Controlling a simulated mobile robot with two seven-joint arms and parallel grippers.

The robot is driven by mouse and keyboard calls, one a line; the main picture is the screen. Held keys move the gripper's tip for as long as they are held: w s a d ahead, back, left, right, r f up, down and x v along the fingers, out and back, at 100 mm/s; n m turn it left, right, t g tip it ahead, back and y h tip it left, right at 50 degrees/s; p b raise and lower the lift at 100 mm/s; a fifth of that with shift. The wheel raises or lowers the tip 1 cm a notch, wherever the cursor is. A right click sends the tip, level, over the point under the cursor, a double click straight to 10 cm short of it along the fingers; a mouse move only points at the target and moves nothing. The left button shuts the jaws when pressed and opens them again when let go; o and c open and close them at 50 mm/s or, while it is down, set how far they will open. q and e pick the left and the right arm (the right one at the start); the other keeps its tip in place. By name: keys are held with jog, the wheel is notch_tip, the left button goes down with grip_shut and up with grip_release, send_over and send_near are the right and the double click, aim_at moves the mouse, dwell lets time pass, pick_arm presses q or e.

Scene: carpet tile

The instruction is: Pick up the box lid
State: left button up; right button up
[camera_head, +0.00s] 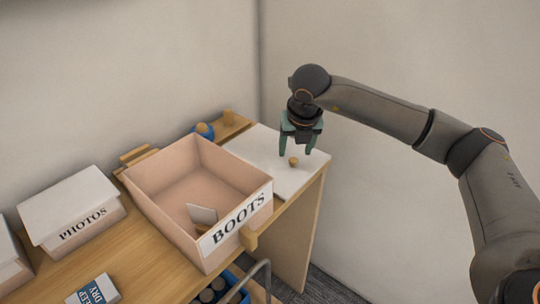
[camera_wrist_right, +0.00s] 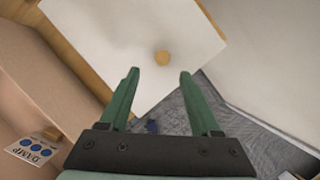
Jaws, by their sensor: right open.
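The box lid (camera_head: 262,150) is a flat white panel with a round wooden knob (camera_head: 293,161). It lies at the right end of the wooden table, beside the open cardboard box labelled BOOTS (camera_head: 180,215). In the right wrist view the lid (camera_wrist_right: 115,35) fills the top, and its knob (camera_wrist_right: 162,58) shows just beyond the fingertips, between their lines. My right gripper (camera_head: 296,151) has green fingers, points down over the lid, and is open and empty. The knob looks close to the fingertips; I cannot tell the exact gap. My left gripper is not in view.
A lidded PHOTOS box (camera_head: 75,215) stands at the left. A small carton (camera_head: 92,291) is at the front. A small card (camera_head: 203,214) stands in the BOOTS box. A blue item (camera_head: 203,131) sits behind. Walls close in behind and right of the lid.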

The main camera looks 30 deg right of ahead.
aim_at(293, 159)
jog(key=shift+w+d+p+x, duration=0.1)
jog(key=shift+p+x, duration=0.15)
jog(key=shift+x, duration=1.3)
jog(key=shift+w+d+p+x, duration=0.1)
jog(key=shift+w+p+x, duration=0.1)
jog(key=shift+x, duration=1.4)
jog(key=shift+r, duration=0.1)
jog(key=shift+c, duration=0.2)
grip_shut()
